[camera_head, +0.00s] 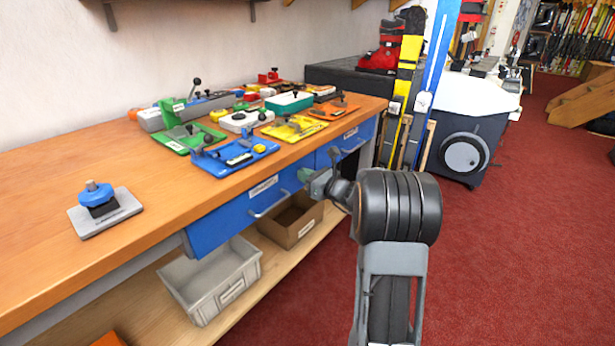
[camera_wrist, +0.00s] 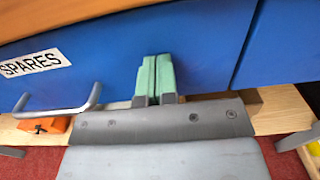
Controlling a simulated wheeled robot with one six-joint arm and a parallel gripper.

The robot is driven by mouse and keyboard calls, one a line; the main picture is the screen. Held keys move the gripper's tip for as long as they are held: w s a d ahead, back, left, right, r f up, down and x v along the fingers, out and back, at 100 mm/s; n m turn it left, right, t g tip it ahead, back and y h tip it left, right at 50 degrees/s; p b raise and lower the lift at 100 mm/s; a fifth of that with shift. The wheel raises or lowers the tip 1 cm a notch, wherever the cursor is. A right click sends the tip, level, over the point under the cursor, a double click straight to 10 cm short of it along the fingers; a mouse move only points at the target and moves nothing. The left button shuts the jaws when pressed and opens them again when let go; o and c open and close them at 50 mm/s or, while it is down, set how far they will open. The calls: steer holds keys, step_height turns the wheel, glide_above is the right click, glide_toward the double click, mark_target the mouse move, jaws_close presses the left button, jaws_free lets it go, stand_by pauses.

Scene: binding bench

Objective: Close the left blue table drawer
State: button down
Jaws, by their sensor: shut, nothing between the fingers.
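The left blue drawer (camera_head: 225,218) sits under the front edge of the wooden table, with a metal bar handle and a white label. In the wrist view its blue front (camera_wrist: 105,65) fills the middle, with a label reading SPARES. No open drawer interior shows; I cannot tell whether a small gap is left. My gripper (camera_head: 304,175) is at the right part of this drawer front, right of the handle (camera_head: 268,206). Its green fingers (camera_wrist: 153,76) are together and empty, pointing at the front; touching or just short of it, I cannot tell.
A second blue drawer (camera_head: 352,138) is to the right. A grey bin (camera_head: 205,290) and a cardboard box (camera_head: 296,228) stand on the lower shelf (camera_head: 245,308). Tools and coloured jigs cover the tabletop (camera_head: 40,190). Skis (camera_head: 432,80) lean at the table's right end. Red floor is free at right.

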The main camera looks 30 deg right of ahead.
steer(key=p+v, duration=0.3)
steer(key=v, duration=1.1)
steer(key=s+a+r+n+g+y+p, duration=0.1)
steer(key=s+a+r+n+g+p, duration=0.4)
steer(key=a+r+n+p, duration=0.4)
steer(key=s+a+r+n+g+p, duration=0.4)
steer(key=a+r+n+g+p, duration=0.3)
steer(key=a, duration=0.4)
steer(key=s+r+n+h+p, duration=0.7)
steer(key=r+n+h+p, duration=0.1)
steer(key=r+n+p, duration=0.4)
steer(key=shift+s+a+n+g+p, duration=0.35)
steer(key=shift+n+p, duration=0.4)
steer(key=shift+n, duration=0.65)
steer(key=shift+d, duration=0.1)
